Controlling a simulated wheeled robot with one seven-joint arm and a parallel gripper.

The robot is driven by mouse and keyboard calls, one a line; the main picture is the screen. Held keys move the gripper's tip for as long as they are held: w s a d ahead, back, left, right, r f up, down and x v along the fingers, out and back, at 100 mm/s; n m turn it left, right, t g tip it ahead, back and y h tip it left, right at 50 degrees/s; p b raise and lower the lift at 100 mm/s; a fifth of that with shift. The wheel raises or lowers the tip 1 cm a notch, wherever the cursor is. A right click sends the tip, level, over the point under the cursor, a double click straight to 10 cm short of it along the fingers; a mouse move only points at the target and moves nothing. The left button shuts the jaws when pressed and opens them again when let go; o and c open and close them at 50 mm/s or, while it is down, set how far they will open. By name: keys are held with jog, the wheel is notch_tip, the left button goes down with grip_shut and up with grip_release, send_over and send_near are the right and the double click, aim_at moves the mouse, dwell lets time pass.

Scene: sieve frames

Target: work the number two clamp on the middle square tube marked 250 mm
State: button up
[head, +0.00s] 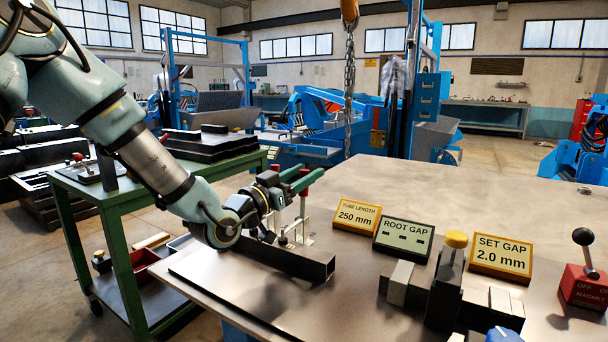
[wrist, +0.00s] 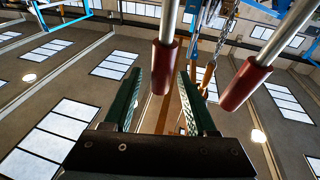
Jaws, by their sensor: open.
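Upright clamps with red handles stand at the tube; no clamp number is legible. My gripper (head: 304,178) is above the tube among these handles, its green fingers apart. In the wrist view, one red handle (wrist: 165,67) with a metal rod appears between the open fingers (wrist: 155,85). I cannot tell whether they touch it. A second red handle (wrist: 246,83) is to the right, outside the fingers. My arm and gripper hide much of the clamps.
"ROOT GAP" (head: 403,238) and "SET GAP 2.0 mm" (head: 502,257) signs stand right of the tube. A dark block with a yellow knob (head: 456,240) stands in front of them. A red magnet switch (head: 582,285) is at far right. The table's back is mostly clear.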

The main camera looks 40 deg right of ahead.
jog(key=b+v, duration=0.1)
jog(key=v, duration=0.9)
jog(key=shift+a, duration=0.4)
